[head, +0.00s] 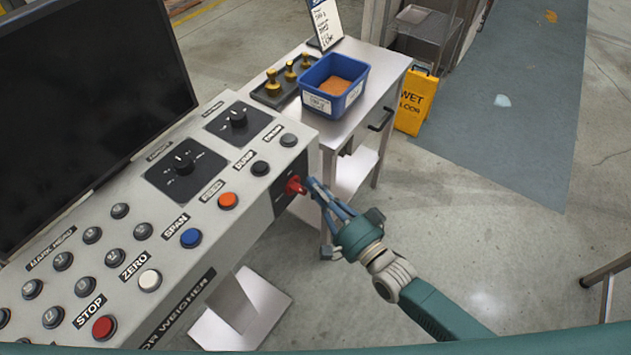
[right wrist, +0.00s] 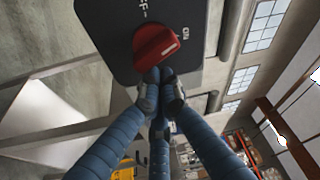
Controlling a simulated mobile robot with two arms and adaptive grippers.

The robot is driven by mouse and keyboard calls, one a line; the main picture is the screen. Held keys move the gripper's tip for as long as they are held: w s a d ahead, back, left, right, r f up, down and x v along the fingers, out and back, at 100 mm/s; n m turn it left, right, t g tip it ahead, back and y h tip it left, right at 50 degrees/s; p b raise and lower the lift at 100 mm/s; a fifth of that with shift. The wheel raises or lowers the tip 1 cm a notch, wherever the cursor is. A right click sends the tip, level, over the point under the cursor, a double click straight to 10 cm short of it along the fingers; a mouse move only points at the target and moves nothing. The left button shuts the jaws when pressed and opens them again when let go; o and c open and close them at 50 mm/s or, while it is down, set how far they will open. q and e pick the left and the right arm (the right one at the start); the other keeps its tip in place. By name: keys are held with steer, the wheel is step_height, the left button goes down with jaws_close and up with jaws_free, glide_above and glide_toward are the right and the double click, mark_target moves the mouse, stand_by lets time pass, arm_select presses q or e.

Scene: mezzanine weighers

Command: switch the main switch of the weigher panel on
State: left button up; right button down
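The weigher panel (head: 235,255) is a light grey console on the left in the head view. Its main switch is a red rotary knob (head: 295,185) on a dark plate on the console's right end face. In the right wrist view the red knob (right wrist: 156,45) is close, with "OFF" lettering above it and "ON" to its right. A pale mark shows on the knob's right side; I cannot tell its exact setting. My right gripper (head: 313,188) is at the knob, fingertips drawn together (right wrist: 160,92) just below it, not visibly around it. Contact is unclear. My left gripper is out of view.
A dark screen (head: 90,100) stands behind the panel's buttons and dials. Beyond it, a steel table (head: 385,75) holds a blue bin (head: 335,85) and yellow-topped weights (head: 290,72). A yellow wet-floor sign (head: 415,100) stands beside it.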

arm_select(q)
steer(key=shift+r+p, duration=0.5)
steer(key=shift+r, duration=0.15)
arm_select(e)
steer(key=shift+a+f+m+g+h, duration=0.1)
steer(key=shift+f+m+g+h, duration=0.1)
steer(key=shift+m, duration=0.45)
steer(key=shift+f+m+g+h, duration=0.1)
steer(key=shift+m+h, duration=0.1)
steer(key=shift+m, duration=0.45)
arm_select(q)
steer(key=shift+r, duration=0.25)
arm_select(e)
steer(key=shift+s+f+m, duration=0.1)
steer(key=shift+m, duration=0.6)
